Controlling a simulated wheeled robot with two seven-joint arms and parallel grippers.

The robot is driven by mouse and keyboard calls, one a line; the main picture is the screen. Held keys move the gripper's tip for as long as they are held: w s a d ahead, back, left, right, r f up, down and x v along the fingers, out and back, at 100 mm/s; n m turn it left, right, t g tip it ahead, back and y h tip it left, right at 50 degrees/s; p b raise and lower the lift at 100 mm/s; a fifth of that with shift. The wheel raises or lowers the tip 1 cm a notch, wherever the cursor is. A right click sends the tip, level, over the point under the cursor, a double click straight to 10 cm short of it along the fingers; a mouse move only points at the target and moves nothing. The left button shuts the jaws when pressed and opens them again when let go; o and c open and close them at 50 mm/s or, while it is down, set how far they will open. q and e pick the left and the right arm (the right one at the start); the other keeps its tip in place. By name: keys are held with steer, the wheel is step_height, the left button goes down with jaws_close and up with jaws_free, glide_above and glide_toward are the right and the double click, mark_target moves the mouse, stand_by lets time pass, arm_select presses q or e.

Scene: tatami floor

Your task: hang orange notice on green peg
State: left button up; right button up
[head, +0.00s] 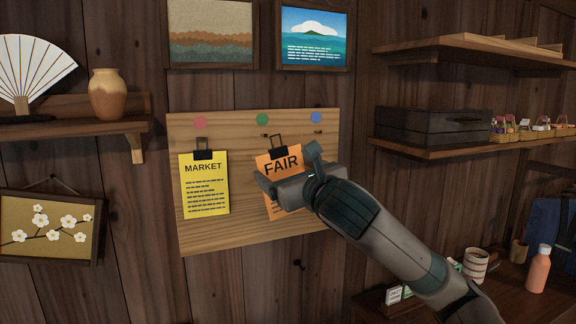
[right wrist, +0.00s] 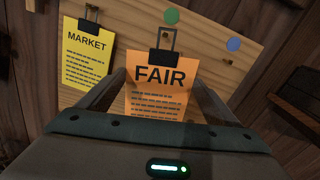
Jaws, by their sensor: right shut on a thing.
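The orange notice (head: 280,162), marked FAIR, hangs upright from a black clip with a wire loop, in front of the wooden board (head: 205,236). My right gripper (head: 285,184) is shut on the notice; its fingers flank the sheet in the right wrist view (right wrist: 160,88). The green dot (head: 262,119) is on the board just above and left of the clip loop in the head view. In the right wrist view the loop's top is just below the green dot (right wrist: 171,16). The green peg itself cannot be made out, so I cannot tell whether the loop is around it. My left gripper is out of view.
A yellow MARKET notice (head: 205,185) hangs under the red dot (head: 200,122), left of the orange one. The blue dot (head: 316,117) has a small bare peg below it. Shelves (head: 470,145) with a dark case stand at right; two pictures hang above the board.

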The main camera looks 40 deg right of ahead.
steer(key=shift+s+d+r, duration=0.1)
steer(key=shift+d+r, duration=0.05)
steer(key=shift+r, duration=0.15)
stand_by(0.4)
steer(key=shift+f+b+x, duration=0.2)
steer(key=shift+b+x, duration=0.5)
steer(key=shift+x, duration=0.95)
steer(key=shift+f+b+x, duration=0.15)
steer(key=shift+b+x, duration=0.55)
steer(key=shift+x, duration=0.9)
steer(key=shift+w+d+f+b, duration=0.1)
steer(key=shift+w+f+b, duration=0.05)
steer(key=shift+w+b, duration=0.3)
steer(key=shift+w+d, duration=0.1)
steer(key=shift+w, duration=0.1)
steer(key=shift+w+d+p, duration=0.1)
steer(key=shift+w+p, duration=0.3)
steer(key=shift+p, duration=0.55)
